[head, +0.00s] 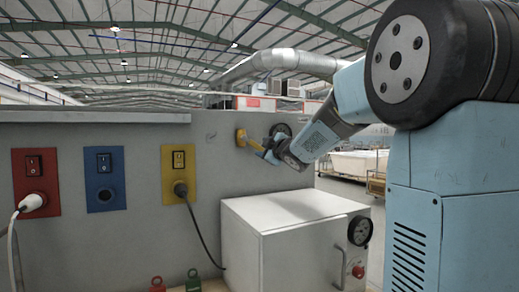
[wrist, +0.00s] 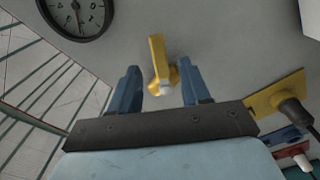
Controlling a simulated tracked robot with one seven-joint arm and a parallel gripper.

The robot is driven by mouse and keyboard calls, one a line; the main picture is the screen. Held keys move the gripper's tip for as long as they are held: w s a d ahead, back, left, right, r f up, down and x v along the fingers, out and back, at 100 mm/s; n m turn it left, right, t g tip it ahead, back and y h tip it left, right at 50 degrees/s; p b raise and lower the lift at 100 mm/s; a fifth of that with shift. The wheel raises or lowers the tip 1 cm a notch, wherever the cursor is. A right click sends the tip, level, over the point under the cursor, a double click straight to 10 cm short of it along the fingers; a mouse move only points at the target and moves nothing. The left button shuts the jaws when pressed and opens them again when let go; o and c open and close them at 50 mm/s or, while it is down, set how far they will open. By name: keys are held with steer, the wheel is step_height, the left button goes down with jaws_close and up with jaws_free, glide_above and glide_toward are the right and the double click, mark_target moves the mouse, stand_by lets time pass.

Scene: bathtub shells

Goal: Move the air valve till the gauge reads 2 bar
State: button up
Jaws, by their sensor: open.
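The air valve has a yellow lever handle (head: 241,137) on the grey wall panel. In the wrist view the handle (wrist: 157,50) stands between and just beyond my two blue fingers, with a gap on each side. My gripper (wrist: 159,68) is open and holds nothing; in the head view it (head: 264,152) is close to the valve from the right. The round gauge (wrist: 76,12) is at the upper left of the wrist view, cut by the top edge; its reading is too small to tell. In the head view the gauge (head: 281,129) is partly hidden by my gripper.
A white cabinet (head: 290,240) with a handle and its own dial (head: 360,230) stands below my arm. Red (head: 36,165), blue (head: 104,165) and yellow (head: 179,160) switch plates are to the left. Cables hang from the red and yellow plates.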

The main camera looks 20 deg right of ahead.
steer(key=s+d, duration=0.1)
steer(key=s, duration=0.6)
steer(key=shift+s+d, duration=0.2)
steer(key=shift+d, duration=0.05)
steer(key=s+f+m+g+h, duration=0.1)
steer(key=s+f+m+h, duration=0.1)
steer(key=s, duration=0.3)
steer(key=s+d+f+m+g+h, duration=0.1)
steer(key=s+f+m+g+h, duration=0.1)
steer(key=s+f+m, duration=0.2)
steer(key=s+d+f+m+g+h, duration=0.1)
steer(key=s+f+m+g, duration=0.1)
steer(key=s, duration=0.4)
steer(key=shift+s+d+f+m+h, duration=0.1)
steer(key=shift+f+m+h, duration=0.1)
steer(key=shift+f+m, duration=0.25)
steer(key=shift+s+d+f+m+h, duration=0.1)
steer(key=shift+f+m+h, duration=0.15)
steer(key=shift+m, duration=0.3)
steer(key=s+a+f+m+g+y, duration=0.1)
steer(key=s+a+f+m+g, duration=0.1)
steer(key=s+f, duration=0.4)
steer(key=s+a+f+m+g+y, duration=0.1)
steer(key=s+a+f+g, duration=0.3)
steer(key=s, duration=0.8)
steer(key=shift+s+f+m+g, duration=0.15)
steer(key=shift+f+m+g, duration=0.35)
steer(key=shift+f, duration=0.45)
